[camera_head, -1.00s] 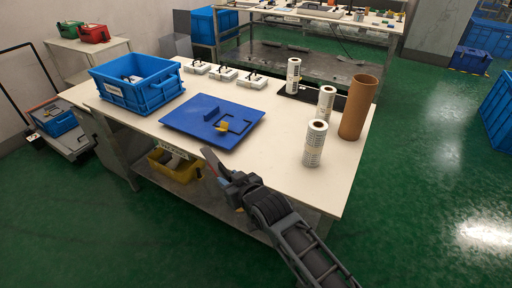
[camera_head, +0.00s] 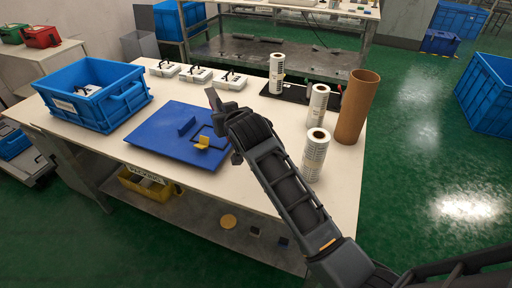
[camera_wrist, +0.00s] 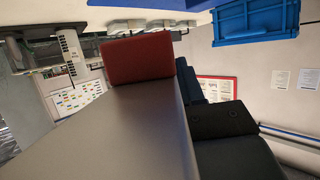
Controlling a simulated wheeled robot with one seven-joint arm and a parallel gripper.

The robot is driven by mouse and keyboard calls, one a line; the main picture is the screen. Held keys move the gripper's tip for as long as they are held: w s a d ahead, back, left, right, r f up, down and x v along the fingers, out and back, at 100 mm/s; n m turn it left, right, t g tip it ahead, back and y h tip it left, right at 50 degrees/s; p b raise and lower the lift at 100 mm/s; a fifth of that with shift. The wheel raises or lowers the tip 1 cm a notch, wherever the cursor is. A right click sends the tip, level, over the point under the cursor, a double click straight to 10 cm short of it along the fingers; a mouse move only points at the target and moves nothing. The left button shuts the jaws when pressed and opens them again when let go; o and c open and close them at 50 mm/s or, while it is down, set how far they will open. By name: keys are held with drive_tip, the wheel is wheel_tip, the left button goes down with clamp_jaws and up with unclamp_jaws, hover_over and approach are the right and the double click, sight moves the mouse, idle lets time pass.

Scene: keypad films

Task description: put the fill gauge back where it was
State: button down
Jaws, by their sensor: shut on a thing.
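My gripper (camera_head: 226,122) is raised above the right edge of the blue board and seems shut on a grey, flat, bar-like thing, which I take to be the fill gauge (camera_head: 213,99). In the wrist view the fill gauge (camera_wrist: 125,125) looks like a long grey bar with a red block at its far end. A dark finger (camera_wrist: 222,122) lies along its right side, and the opposite finger is not clear. The blue board (camera_head: 160,147) lies on the white table with an upright blue block, a yellow piece (camera_head: 203,142) and a dark outline on it.
A blue crate (camera_head: 105,112) stands on the table's left. Several white devices (camera_head: 197,75) line the back edge. Label rolls (camera_head: 316,145) and a brown tube (camera_head: 357,105) stand at right, by a black mat (camera_head: 295,94). The front right tabletop is clear.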

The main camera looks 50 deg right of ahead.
drive_tip(key=shift+s+d+f+p, duration=0.2)
drive_tip(key=shift+s+d+f, duration=0.65)
drive_tip(key=shift+s+f, duration=0.8)
drive_tip(key=shift+s+d+f+p, duration=0.15)
drive_tip(key=shift+s+d+f, duration=0.65)
drive_tip(key=shift+s+f, duration=0.85)
drive_tip(key=shift+s+d+f+p, duration=0.2)
drive_tip(key=shift+s+d+f, duration=0.65)
drive_tip(key=shift+s+f, duration=0.8)
drive_tip(key=shift+w+f, duration=0.2)
drive_tip(key=shift+f, duration=0.1)
drive_tip(key=shift+f+b, duration=0.35)
drive_tip(key=shift+f, duration=0.1)
drive_tip(key=shift+f, duration=0.1)
drive_tip(key=c, duration=0.7)
unclamp_jaws()
drive_tip(key=shift+f, duration=0.1)
